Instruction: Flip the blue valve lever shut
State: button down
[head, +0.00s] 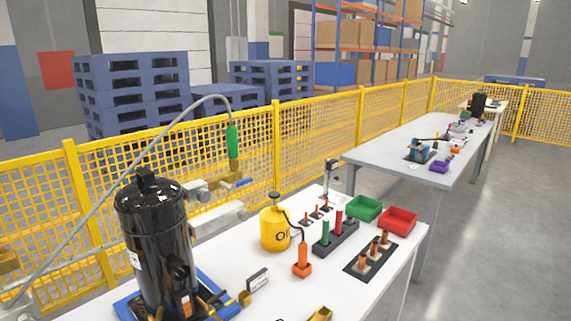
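A small blue lever (242,183) shows behind the black compressor, at the right end of a metal valve fitting (222,184). The lever looks roughly level, in line with the fitting, but it is too small to tell its exact setting. A green-handled connector (233,141) on a grey hose hangs just above the fitting; I cannot tell whether they touch. My gripper is not clearly in view, so its place relative to the lever cannot be told.
The black compressor (152,245) stands on a blue pallet at the table's left. A yellow canister (275,228), an orange-handled tool (302,258), a dark tool holder (337,238), and green (364,208) and red (398,220) bins stand to the right. Yellow fencing (300,130) runs behind.

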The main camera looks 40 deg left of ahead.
aim_at(227, 187)
jog(key=u, duration=0.7)
jog(key=i, duration=0.85)
jog(key=u, duration=1.35)
jog(key=i, duration=0.35)
jog(key=u, duration=0.25)
